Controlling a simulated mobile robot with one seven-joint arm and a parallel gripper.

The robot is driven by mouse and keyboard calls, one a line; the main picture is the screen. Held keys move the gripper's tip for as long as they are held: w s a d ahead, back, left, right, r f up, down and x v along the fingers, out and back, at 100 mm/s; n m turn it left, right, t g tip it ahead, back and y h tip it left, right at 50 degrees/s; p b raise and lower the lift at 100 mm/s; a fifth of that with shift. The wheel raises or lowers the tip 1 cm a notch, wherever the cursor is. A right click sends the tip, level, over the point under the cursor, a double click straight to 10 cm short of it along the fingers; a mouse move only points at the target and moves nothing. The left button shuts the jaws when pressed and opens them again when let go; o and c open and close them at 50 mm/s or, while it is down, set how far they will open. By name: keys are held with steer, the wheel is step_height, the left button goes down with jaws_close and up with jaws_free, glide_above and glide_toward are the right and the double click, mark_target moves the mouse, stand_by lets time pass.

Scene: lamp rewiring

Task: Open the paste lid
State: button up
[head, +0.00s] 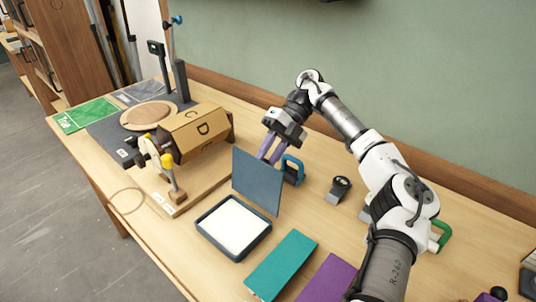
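The paste box is a shallow dark blue-grey tray (208,234) with a smooth white paste surface (233,226) inside. Its flat blue-grey lid (257,181) stands raised, nearly upright, at the tray's back right edge, so the paste is uncovered. My gripper (270,158) has purple fingers pointing down at the lid's top edge, on its far side. The fingertips are partly hidden by the lid. I cannot tell whether they touch it or how far apart they are.
A small black object (339,189) lies farther right. Teal (282,263) and purple (327,281) flat pieces lie in front. A lettered cardboard-coloured drum (197,134) on a wooden board is at left.

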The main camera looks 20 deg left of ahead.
steer(key=o, duration=0.4)
steer(key=shift+d+f+h, duration=0.25)
steer(key=shift+f+h, duration=0.05)
steer(key=shift+f, duration=0.75)
steer(key=shift+o, duration=0.2)
steer(key=shift+a, duration=0.1)
steer(key=shift+w+r, duration=0.1)
steer(key=p+v, duration=0.5)
steer(key=v, duration=0.3)
steer(key=shift+s+r, duration=0.25)
steer(key=shift+s, duration=0.1)
